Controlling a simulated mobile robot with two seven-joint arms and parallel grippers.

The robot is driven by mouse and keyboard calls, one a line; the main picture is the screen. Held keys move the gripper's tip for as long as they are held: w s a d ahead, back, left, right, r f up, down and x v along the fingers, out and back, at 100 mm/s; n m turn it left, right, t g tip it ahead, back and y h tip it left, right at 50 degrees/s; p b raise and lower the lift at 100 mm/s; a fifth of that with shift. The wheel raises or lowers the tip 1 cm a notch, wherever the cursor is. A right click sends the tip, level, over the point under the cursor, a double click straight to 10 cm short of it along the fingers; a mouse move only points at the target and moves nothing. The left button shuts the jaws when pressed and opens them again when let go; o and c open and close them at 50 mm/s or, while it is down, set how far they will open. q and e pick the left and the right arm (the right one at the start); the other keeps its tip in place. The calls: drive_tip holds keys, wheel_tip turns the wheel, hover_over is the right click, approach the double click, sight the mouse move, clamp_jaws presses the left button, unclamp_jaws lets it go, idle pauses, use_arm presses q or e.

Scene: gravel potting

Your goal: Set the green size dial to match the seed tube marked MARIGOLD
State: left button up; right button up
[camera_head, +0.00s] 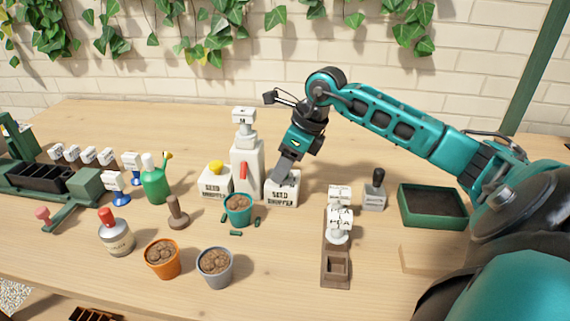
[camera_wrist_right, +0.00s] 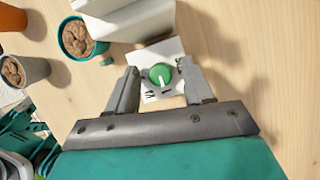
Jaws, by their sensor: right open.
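The green size dial (camera_wrist_right: 160,75) sits on top of a white box (camera_wrist_right: 165,52) in the right wrist view. Its white pointer points roughly toward the bottom of the picture; black letters around it are partly hidden, and one looks like an M. My right gripper (camera_wrist_right: 158,68) is open, with one finger on each side of the dial; contact cannot be told. In the head view, my right gripper (camera_head: 279,180) is over the white box labelled SEED (camera_head: 282,192), hiding the dial. No label reading MARIGOLD is legible. My left gripper is not in view.
A tall white dispenser (camera_head: 245,165) and a yellow-knobbed white box (camera_head: 215,180) stand close left of my gripper. A teal pot (camera_head: 238,211) is in front. Orange (camera_head: 163,263) and grey (camera_head: 215,270) pots stand nearer. A green tray (camera_head: 433,220) lies at right.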

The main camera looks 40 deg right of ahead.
drive_tip(key=shift+c, duration=0.3)
drive_tip(key=c, duration=0.4)
clamp_jaws()
